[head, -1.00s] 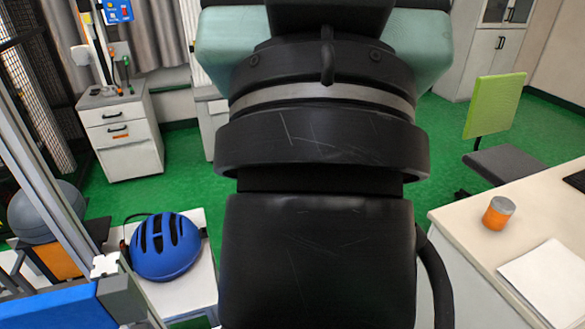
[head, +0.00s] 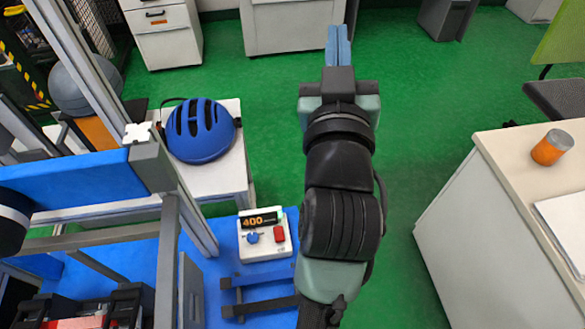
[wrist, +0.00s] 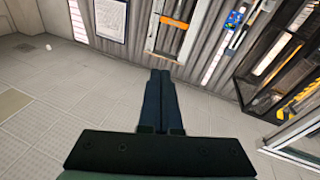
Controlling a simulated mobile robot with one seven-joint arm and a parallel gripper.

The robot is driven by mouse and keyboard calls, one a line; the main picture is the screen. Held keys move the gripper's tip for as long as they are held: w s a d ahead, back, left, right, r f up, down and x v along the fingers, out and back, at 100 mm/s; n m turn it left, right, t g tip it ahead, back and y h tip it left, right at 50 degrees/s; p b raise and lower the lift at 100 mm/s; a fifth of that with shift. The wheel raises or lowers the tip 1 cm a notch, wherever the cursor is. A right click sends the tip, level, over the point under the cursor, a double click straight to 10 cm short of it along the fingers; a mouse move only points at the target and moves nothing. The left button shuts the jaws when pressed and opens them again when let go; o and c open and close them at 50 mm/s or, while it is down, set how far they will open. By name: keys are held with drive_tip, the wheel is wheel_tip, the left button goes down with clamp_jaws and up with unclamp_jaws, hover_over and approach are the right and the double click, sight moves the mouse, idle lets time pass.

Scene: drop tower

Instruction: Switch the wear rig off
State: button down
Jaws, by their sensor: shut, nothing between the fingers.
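A white control box (head: 265,250) sits on a blue surface at the lower middle of the head view. It has a lit display (head: 259,220) reading 400, a blue knob (head: 253,238) and a red switch (head: 279,234). Whether the switch is on or off I cannot tell. My gripper (head: 339,30) is shut and empty, above and beyond the box to its right, over the green floor in the picture.
A metal frame with a blue beam (head: 75,185) stands left of the box. A blue helmet (head: 200,131) rests on a white stand behind it. A white desk (head: 455,215) with an orange can (head: 552,147) is at right. Green floor is open between.

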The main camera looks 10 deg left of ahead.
drive_tip(key=s+a+f+g+b, duration=0.1)
drive_tip(key=f+g, duration=0.1)
drive_tip(key=f, duration=0.7)
drive_tip(key=s+a+f+n+g, duration=0.1)
drive_tip(key=f+g, duration=0.1)
drive_tip(key=f, duration=0.8)
drive_tip(key=s+a+f+g+b, duration=0.1)
drive_tip(key=s+f+g, duration=0.1)
drive_tip(key=f, duration=0.7)
drive_tip(key=s+a+f+g, duration=0.1)
drive_tip(key=s+f, duration=0.3)
drive_tip(key=f, duration=0.3)
drive_tip(key=s+f+g+y, duration=0.1)
drive_tip(key=s+f+g, duration=0.1)
drive_tip(key=f, duration=0.6)
drive_tip(key=shift+s+a+y+b, duration=0.3)
drive_tip(key=shift+s+a+b, duration=0.1)
drive_tip(key=shift+s, duration=0.5)
hover_over(282, 239)
wheel_tip(282, 239, down, 5)
drive_tip(key=shift+w+a+f+b, duration=0.1)
drive_tip(key=shift+f+b, duration=0.1)
drive_tip(key=shift+b, duration=0.25)
wheel_tip(282, 239, down, 2)
drive_tip(key=shift+f+b, duration=0.25)
drive_tip(key=shift+b, duration=0.05)
drive_tip(key=shift+s+d+f, duration=0.2)
drive_tip(key=shift+s+f, duration=0.25)
drive_tip(key=shift+f, duration=0.3)
